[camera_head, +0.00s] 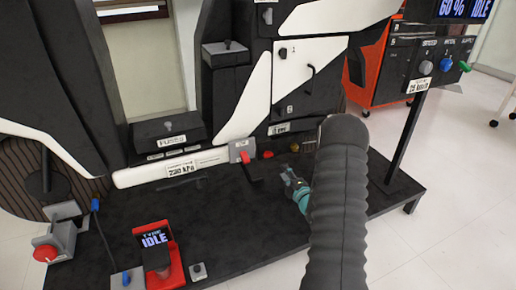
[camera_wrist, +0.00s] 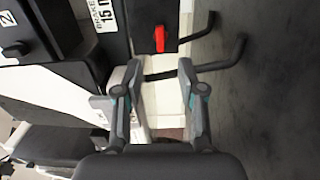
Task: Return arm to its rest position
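My arm (camera_head: 338,210), in a dark ribbed sleeve, reaches up from the bottom of the head view. My gripper (camera_head: 288,174) hangs low over the black platform of the rig, right of a red-topped lever (camera_head: 243,156). In the wrist view my gripper (camera_wrist: 160,68) has its two fingers spread apart with a clear gap. No object is held between them. A black bent bar (camera_wrist: 225,58) passes beyond the fingertips; I cannot tell whether it touches them.
The black platform (camera_head: 230,225) carries a red IDLE box (camera_head: 157,252) and a red-knobbed unit (camera_head: 48,250) at left. A post with a control panel (camera_head: 430,62) stands at right. A red part (camera_wrist: 160,40) sits near the brake label (camera_wrist: 104,14). Pale floor (camera_head: 450,215) lies open at right.

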